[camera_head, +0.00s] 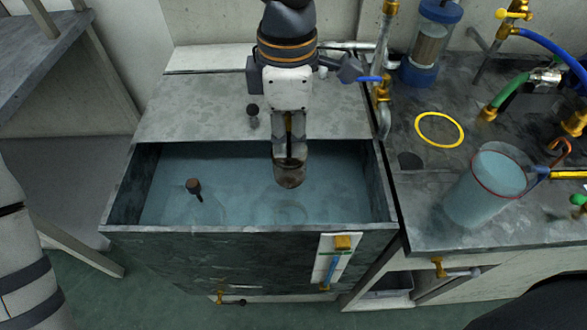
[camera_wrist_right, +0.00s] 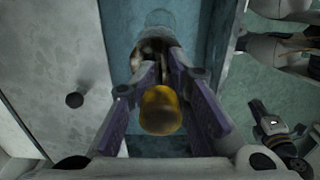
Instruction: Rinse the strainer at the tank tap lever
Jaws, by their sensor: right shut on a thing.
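My right gripper (camera_head: 289,143) comes down from the top over the open water tank (camera_head: 250,229). It is shut on the strainer (camera_head: 289,175), a dark brownish cup that hangs upright beneath the fingers, over the water. Whether its bottom touches the water I cannot tell. In the right wrist view the two fingers (camera_wrist_right: 158,85) close around the strainer's brass knob (camera_wrist_right: 160,110). The tap (camera_head: 381,92) with a blue lever (camera_head: 369,79) stands at the tank's back right corner, to the right of my gripper. My left gripper is not in view.
A dark knob (camera_head: 194,186) on a stem rises from the water at left. A clear blue-filled jug (camera_head: 486,186) and a yellow ring (camera_head: 439,129) are on the right counter. Brass valves with hoses crowd its back. A gauge strip (camera_head: 332,262) is on the tank front.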

